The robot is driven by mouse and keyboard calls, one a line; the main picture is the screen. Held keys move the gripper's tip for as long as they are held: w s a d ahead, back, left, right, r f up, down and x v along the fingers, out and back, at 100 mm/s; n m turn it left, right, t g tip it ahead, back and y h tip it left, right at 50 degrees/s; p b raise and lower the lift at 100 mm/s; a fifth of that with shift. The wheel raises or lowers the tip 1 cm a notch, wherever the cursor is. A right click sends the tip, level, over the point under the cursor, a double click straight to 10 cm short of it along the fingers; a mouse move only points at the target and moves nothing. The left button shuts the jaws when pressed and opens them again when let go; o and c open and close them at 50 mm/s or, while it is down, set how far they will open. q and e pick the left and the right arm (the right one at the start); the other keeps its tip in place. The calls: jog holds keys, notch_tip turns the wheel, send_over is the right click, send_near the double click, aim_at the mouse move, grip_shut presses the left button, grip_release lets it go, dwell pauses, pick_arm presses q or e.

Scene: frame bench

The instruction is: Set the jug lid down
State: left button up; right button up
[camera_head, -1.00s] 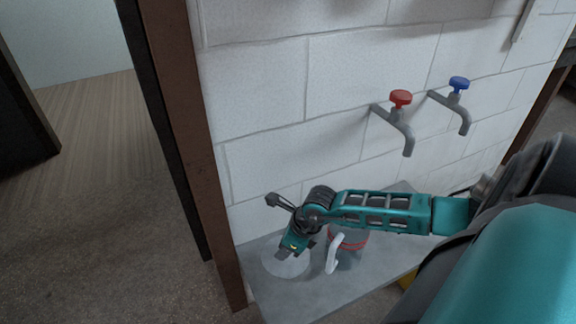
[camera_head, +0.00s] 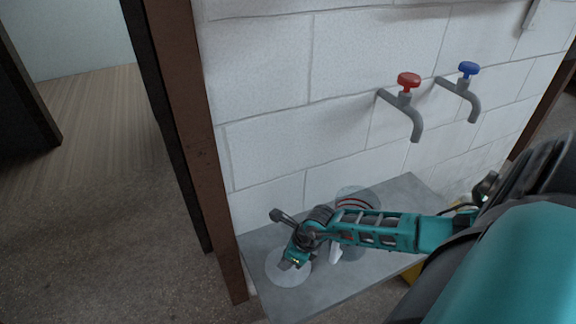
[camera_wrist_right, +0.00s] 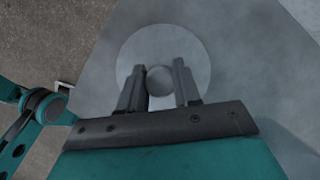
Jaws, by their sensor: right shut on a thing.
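The jug lid (camera_head: 282,272) is a pale grey disc with a round knob (camera_wrist_right: 160,80) in the middle. It is over the left end of the grey bench (camera_head: 345,290); I cannot tell whether it touches the bench. My right gripper (camera_head: 297,261) is above the lid. In the right wrist view the gripper (camera_wrist_right: 160,88) is shut on the knob, one finger on each side. The jug (camera_head: 357,200), see-through grey with red rings and a white handle (camera_head: 335,252), stands right of the lid, partly hidden by my arm. My left gripper is not in view.
A red-handled tap (camera_head: 409,82) and a blue-handled tap (camera_head: 468,70) stick out of the white block wall (camera_head: 265,90) above the bench. A brown post (camera_head: 190,130) stands at the bench's left end. The bench's front strip looks clear.

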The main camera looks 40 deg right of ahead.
jog(key=shift+f, duration=0.2)
jog(key=o, duration=1)
jog(key=shift+r, duration=0.1)
jog(key=shift+o, duration=0.2)
